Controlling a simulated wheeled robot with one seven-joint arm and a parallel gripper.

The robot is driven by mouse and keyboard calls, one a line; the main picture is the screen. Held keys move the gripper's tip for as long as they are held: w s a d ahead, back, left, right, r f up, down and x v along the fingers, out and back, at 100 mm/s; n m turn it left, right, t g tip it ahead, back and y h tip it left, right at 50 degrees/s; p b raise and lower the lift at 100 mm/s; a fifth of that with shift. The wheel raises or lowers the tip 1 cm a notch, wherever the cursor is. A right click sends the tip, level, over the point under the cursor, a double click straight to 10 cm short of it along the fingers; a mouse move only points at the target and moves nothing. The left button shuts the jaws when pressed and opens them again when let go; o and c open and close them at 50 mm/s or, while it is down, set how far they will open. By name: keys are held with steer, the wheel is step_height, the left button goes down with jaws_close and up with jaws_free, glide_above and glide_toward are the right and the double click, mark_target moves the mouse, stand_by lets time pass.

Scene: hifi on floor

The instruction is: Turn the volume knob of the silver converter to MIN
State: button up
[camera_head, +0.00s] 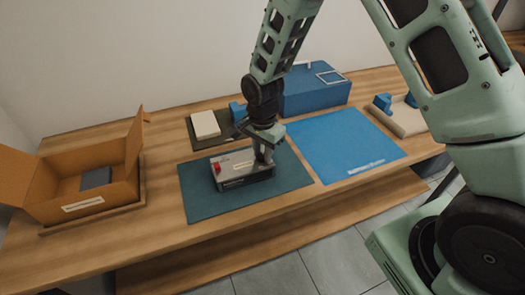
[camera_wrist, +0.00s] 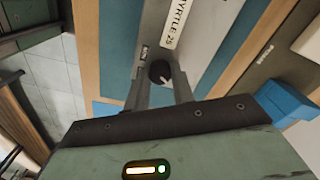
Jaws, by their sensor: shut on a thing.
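The silver converter (camera_head: 236,165) sits on the dark teal mat (camera_head: 205,206) on the table, with a red part (camera_head: 217,167) at its left end. In the wrist view its silver face (camera_wrist: 185,62) carries a label reading "MYRTLE 25" and a small dark label. My gripper (camera_head: 262,158) is over the converter's right end, pointing down. In the wrist view the fingers of my gripper (camera_wrist: 160,80) are shut on the black volume knob (camera_wrist: 159,72), one on each side. A light pointer mark on the knob points toward the lower right there. Its scale cannot be read.
An open cardboard box (camera_head: 105,206) with a dark item stands at the left. A cream block (camera_head: 205,124) lies on a dark mat behind the converter. A blue case (camera_head: 315,92) is at the back. A clear blue mat (camera_head: 345,145) lies to the right.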

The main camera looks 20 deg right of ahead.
steer(key=n, duration=0.3)
steer(key=shift+n, duration=0.3)
steer(key=n, duration=0.3)
steer(key=shift+n, duration=0.4)
steer(key=n, duration=0.3)
steer(key=shift+n, duration=0.3)
steer(key=n, duration=0.4)
steer(key=shift+n+p, duration=0.3)
steer(key=n, duration=0.3)
steer(key=shift+n+p, duration=0.3)
steer(key=n, duration=0.3)
steer(key=shift+r+n+p, duration=0.1)
steer(key=shift+n+p, duration=0.2)
steer(key=shift+p, duration=0.1)
steer(key=n+p, duration=0.1)
steer(key=n, duration=0.2)
steer(key=shift+n, duration=0.3)
steer(key=shift+n+p, duration=0.6)
steer(key=shift+n, duration=1.1)
